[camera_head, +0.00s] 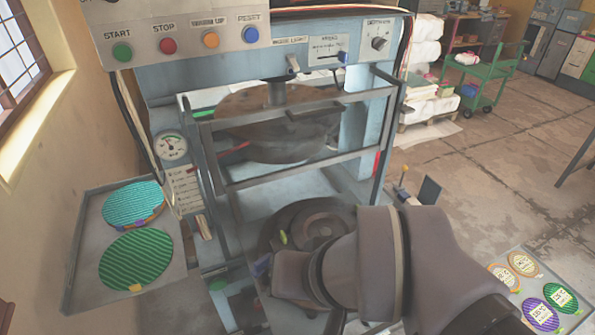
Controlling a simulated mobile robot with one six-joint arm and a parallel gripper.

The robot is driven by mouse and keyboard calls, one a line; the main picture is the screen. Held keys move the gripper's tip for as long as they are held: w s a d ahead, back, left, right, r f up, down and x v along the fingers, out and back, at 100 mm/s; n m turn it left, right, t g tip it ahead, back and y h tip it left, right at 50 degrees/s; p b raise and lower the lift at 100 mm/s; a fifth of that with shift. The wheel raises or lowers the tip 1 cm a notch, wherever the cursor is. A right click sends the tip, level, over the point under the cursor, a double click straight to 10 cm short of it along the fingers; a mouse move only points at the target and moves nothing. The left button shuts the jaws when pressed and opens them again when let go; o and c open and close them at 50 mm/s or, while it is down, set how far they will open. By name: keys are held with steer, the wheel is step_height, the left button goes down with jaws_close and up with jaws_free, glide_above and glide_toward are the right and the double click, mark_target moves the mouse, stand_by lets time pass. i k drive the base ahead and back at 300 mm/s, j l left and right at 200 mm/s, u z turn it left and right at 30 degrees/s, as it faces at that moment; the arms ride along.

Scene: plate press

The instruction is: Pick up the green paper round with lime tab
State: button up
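A green ribbed paper round (135,259) lies at the front of the grey tray (90,289) at the left. A small yellowish tab shows at its lower edge; I cannot tell its exact shade. A teal round (132,202) lies on top of a stack behind it, in the same tray. My arm reaches in from the lower right, and its end, with my gripper (268,268), is in front of the press's lower die, well right of the tray and apart from the rounds. The fingers are too small and hidden to tell whether they are open.
The press (250,62) has a barred guard (300,180) and a round lower die (312,222). A control panel (180,38) overhangs at top left. A card with several printed discs (515,296) is at lower right. A green cart (485,75) stands behind on open floor.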

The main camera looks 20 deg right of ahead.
mark_target(560, 299)
steer(key=z, duration=2.8)
steer(key=u, duration=2.2)
steer(key=l+z, duration=0.15)
steer(key=l, duration=0.35)
steer(key=l+z, duration=0.15)
steer(key=l, duration=0.35)
steer(key=i+l+z, duration=0.15)
steer(key=l, duration=0.35)
steer(key=l+z, duration=0.1)
steer(key=l, duration=0.35)
steer(key=i+l+z, duration=0.15)
steer(key=l, duration=0.35)
steer(key=i+l+z, duration=0.15)
steer(key=l, duration=0.3)
steer(key=i+l+z, duration=0.15)
steer(key=l, duration=0.3)
steer(key=i+l+z, duration=0.15)
steer(key=l, duration=0.25)
